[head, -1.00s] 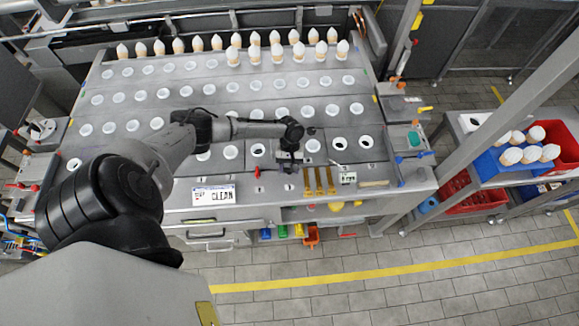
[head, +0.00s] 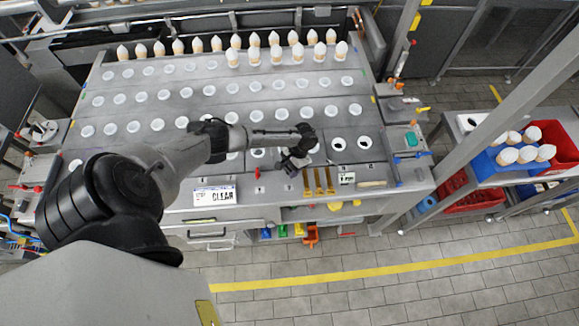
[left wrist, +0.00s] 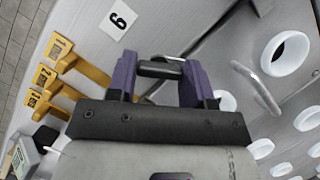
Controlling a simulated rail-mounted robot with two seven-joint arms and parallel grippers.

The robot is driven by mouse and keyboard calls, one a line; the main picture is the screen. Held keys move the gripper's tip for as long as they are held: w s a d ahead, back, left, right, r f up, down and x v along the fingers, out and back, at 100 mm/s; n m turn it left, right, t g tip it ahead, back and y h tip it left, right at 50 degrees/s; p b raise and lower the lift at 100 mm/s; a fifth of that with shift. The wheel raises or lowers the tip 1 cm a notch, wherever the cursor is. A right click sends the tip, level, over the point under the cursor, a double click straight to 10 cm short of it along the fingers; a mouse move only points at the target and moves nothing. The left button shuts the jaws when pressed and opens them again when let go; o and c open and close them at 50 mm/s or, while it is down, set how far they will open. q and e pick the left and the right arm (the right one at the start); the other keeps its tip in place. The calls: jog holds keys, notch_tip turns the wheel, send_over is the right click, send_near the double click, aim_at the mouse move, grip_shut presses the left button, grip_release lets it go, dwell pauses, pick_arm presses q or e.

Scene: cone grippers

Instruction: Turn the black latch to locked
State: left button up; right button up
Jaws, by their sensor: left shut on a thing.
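The black latch (left wrist: 160,68) shows in the left wrist view between the purple fingers of my left gripper (left wrist: 160,75). The fingers are shut on it, one on each side. Part of the latch is hidden behind the fingers and the gripper body. In the head view my left gripper (head: 291,164) is low at the front edge of the grey table, just left of the yellow brackets, and it hides the latch there. My right gripper is in neither view.
Several yellow numbered brackets (head: 318,182) stand close beside the gripper; they also show in the left wrist view (left wrist: 62,52). White-ringed holes (head: 258,153) cover the grey table (head: 250,190), with white-tipped cones (head: 275,55) at the back.

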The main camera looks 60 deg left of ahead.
pick_arm(q)
jog(key=m+y+p, duration=0.1)
jog(key=m, duration=0.2)
jog(key=shift+r+m, duration=0.1)
jog(key=shift+m, duration=0.2)
jog(key=shift+d+m+y+p, duration=0.1)
jog(key=shift+m+y+p, duration=0.4)
jog(key=shift+m, duration=0.7)
jog(key=o, duration=0.9)
jog(key=shift+w+r, duration=0.25)
jog(key=shift+r, duration=0.15)
jog(key=v, duration=0.8)
jog(key=b+v, duration=0.1)
jog(key=v, duration=0.3)
jog(key=shift+s+d+r, duration=0.15)
jog(key=shift+d+r, duration=0.15)
jog(key=shift+r, duration=0.1)
